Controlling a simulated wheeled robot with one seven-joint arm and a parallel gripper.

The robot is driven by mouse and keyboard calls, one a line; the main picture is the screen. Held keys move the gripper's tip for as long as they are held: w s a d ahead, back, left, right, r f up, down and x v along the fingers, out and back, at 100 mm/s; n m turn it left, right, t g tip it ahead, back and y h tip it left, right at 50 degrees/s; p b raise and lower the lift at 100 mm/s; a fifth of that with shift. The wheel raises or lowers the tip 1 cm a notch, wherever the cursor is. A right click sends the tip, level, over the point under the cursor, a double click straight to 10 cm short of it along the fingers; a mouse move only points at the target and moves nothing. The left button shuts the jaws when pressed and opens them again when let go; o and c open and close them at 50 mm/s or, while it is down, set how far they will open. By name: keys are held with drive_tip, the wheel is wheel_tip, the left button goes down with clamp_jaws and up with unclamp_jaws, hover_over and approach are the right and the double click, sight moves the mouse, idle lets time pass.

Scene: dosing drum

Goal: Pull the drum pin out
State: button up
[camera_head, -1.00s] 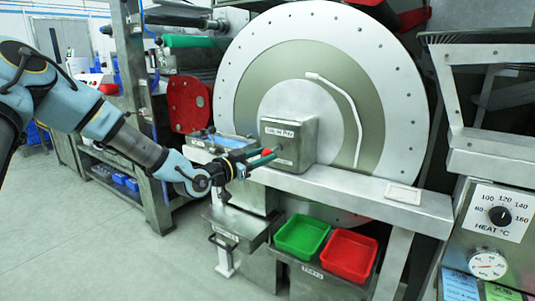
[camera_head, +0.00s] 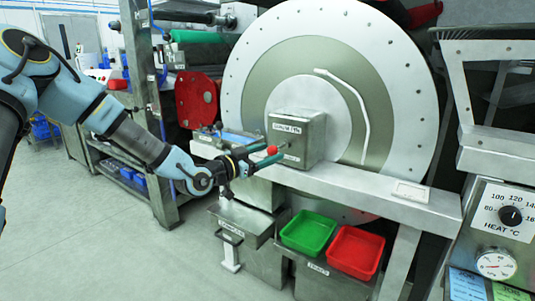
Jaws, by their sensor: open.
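The drum pin shows as a red knob (camera_head: 272,150) on a short metal stem. The stem enters the left face of a grey metal box (camera_head: 297,138) with a label that seems to read "DRUM PIN". My gripper (camera_head: 268,154) comes in from the left, roughly level with the knob. It is open, one finger on the upper left side of the knob and the other on its lower right side. I cannot tell whether either finger touches the knob. The large white and olive drum (camera_head: 390,100) stands behind the box.
The box sits on a grey metal ledge (camera_head: 350,187). Below it are a green tray (camera_head: 308,232) and a red tray (camera_head: 353,252). A heat control panel (camera_head: 507,212) stands at the right. Open floor (camera_head: 110,245) lies at the left.

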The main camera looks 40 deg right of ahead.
drive_tip(key=a, duration=1)
drive_tip(key=shift+s+a, duration=0.25)
drive_tip(key=shift+s, duration=0.05)
drive_tip(key=w+a+f+n+t+y, duration=0.2)
drive_tip(key=w+a+f+y, duration=0.25)
drive_tip(key=a, duration=0.25)
drive_tip(key=w+a+f+n+t+y, duration=0.1)
drive_tip(key=w+a+f+n+y, duration=0.2)
drive_tip(key=a+f+y, duration=0.3)
drive_tip(key=a+n+y, duration=0.5)
drive_tip(key=a+n, duration=0.1)
drive_tip(key=a, duration=1.2)
drive_tip(key=s+a+r+n+g+y+p, duration=0.1)
drive_tip(key=s+a+r+n, duration=0.25)
drive_tip(key=a, duration=0.25)
drive_tip(key=s+a+r+n+g+y, duration=0.1)
drive_tip(key=s+a+r+n, duration=0.25)
drive_tip(key=s+a, duration=0.2)
wheel_tip(320, 180, up, 19)
drive_tip(key=p, duration=2)
drive_tip(key=shift+w+a, duration=0.35)
drive_tip(key=shift+w, duration=0.05)
